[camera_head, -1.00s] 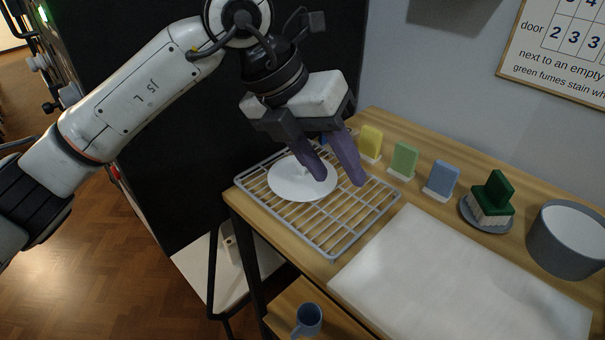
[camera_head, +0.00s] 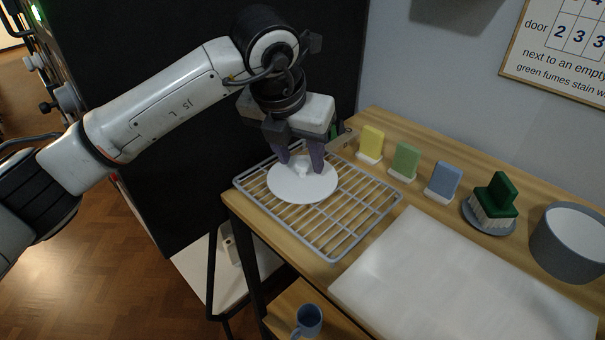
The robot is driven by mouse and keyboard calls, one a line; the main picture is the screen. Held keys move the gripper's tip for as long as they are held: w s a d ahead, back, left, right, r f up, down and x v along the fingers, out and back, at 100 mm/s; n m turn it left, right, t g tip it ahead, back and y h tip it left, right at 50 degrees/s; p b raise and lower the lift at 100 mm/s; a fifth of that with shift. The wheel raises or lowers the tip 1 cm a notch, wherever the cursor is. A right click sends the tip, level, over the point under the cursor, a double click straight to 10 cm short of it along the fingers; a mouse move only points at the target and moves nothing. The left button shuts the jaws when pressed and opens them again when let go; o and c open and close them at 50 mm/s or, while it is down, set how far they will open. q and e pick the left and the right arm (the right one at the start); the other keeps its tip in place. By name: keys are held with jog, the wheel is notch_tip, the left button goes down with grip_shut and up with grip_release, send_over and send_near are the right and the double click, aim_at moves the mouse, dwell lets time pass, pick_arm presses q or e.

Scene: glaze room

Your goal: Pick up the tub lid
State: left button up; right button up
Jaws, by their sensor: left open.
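The tub lid (camera_head: 302,188) is a white disc with a small raised knob (camera_head: 302,168) at its middle. It lies flat on the grey wire rack (camera_head: 345,236), toward the rack's back left. My left gripper (camera_head: 300,168) points down over the lid, with its purple fingers apart and one on each side of the knob. Whether the fingers touch the knob I cannot tell. My right gripper does not show.
Yellow (camera_head: 371,141), green (camera_head: 405,160) and blue (camera_head: 442,179) blocks stand on small white bases behind the rack. A green brush (camera_head: 494,205) sits on a grey dish, left of a grey tub (camera_head: 570,243). A white board (camera_head: 460,285) lies in front. A blue mug (camera_head: 308,319) stands lower down.

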pick_arm(q)
jog(key=shift+w+f, duration=0.2)
jog(key=shift+f, duration=0.3)
grip_shut()
jog(key=shift+r, duration=0.1)
